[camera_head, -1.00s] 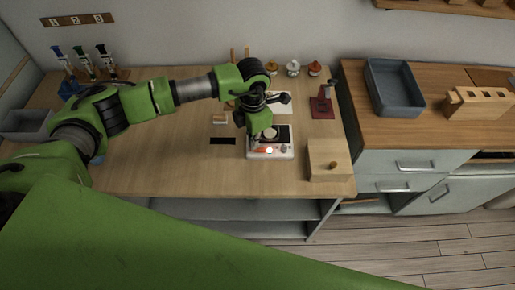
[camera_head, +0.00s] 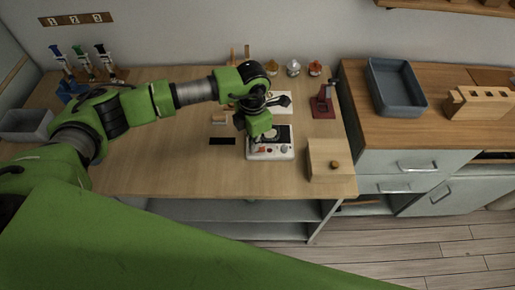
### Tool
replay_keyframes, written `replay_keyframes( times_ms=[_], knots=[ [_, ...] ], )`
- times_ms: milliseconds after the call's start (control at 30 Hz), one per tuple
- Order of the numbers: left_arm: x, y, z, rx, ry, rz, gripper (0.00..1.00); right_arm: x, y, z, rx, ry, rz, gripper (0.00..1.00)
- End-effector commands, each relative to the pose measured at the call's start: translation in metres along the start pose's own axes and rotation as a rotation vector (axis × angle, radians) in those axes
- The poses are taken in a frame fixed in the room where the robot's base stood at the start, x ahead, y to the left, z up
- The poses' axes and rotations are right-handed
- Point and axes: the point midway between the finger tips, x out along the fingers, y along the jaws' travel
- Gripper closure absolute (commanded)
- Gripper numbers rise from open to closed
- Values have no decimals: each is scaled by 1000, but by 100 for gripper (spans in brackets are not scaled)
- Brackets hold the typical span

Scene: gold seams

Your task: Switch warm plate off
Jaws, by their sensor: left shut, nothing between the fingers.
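The warm plate (camera_head: 283,155) is a small white unit with a dark top, standing on the wooden table near its front edge. Its front panel shows a small red spot and a grey knob, with no bright glow. My left gripper (camera_head: 256,141) is shut and empty, pointing down over the left part of the plate. It hides that part, and I cannot tell whether its fingertips touch the panel. A round pale thing on the plate's top is partly hidden. My right gripper is not in view.
A wooden box (camera_head: 326,172) with a knob stands close to the plate's right. A dark red stand (camera_head: 323,108) is behind it. Several small jars line the wall. A black strip (camera_head: 222,141) lies left of the plate. The table's left front is clear.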

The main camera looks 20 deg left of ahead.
Motion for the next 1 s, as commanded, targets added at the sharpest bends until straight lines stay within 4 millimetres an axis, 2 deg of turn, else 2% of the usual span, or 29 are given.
replay_keyframes(
  times_ms=[167, 1000],
  knots=[
    [-7, 0, 0, 0, -1, 0, 100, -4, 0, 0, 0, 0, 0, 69],
    [-71, 0, 0, 0, 0, 0, 100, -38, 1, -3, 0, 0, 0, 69]
  ],
)
